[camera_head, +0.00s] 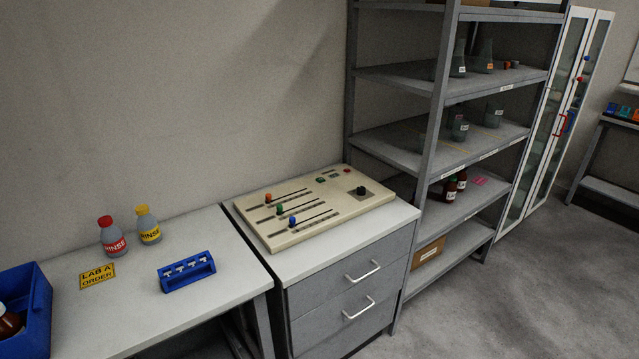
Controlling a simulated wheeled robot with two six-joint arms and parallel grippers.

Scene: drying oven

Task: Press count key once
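A beige control panel (310,221) lies on the white top of a grey drawer cabinet. It carries three sliders with an orange knob (268,199), a green knob (280,209) and a blue knob (292,221). Towards its back right are a small green key (321,180), a small greenish element (334,174), a red button (347,171) and a black knob (360,190). The labels are too small to read, so I cannot tell which one is the count key. Neither of my grippers is in view.
Left of the drawer cabinet (345,262), a table (130,317) holds two rinse bottles (113,236), a yellow sign (97,277), a blue rack (187,271) and a blue bin (36,296). A grey shelf unit (438,110) stands close on the right. Floor (510,310) at right is clear.

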